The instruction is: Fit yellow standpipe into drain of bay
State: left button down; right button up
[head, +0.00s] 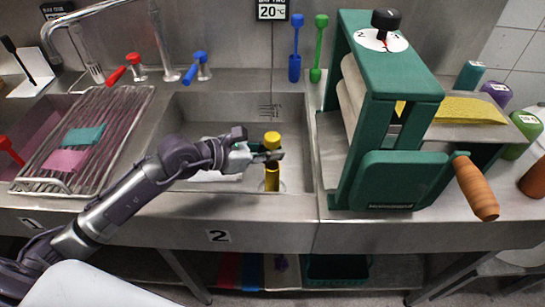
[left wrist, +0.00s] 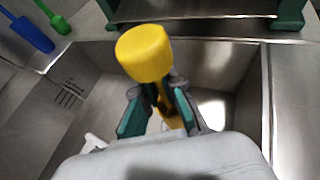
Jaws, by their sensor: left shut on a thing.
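The yellow standpipe (head: 272,138) is in bay 2 (head: 196,108), the right-hand basin, and looks about upright. Its wide yellow top sticks up above my left gripper (head: 268,155), and its thinner lower part shows below the fingers. In the left wrist view the standpipe (left wrist: 145,53) stands between the two green-padded fingers of my left gripper (left wrist: 158,108), which are shut on it. The drain is hidden, so I cannot tell whether the pipe's lower end is in it. My right gripper is not in view.
A green roller press (head: 385,120) with a wooden handle (head: 476,188) stands just right of the bay. A wire rack (head: 85,135) with cloth pieces covers the left bay. Taps (head: 197,68) and blue and green tools (head: 296,50) line the back. Free basin floor surrounds the pipe.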

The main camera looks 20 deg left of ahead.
pick_arm(q)
jog(key=shift+f, duration=1)
jog(key=c, duration=1.7)
grip_release()
jog(key=shift+f, duration=0.1)
jog(key=o, duration=0.4)
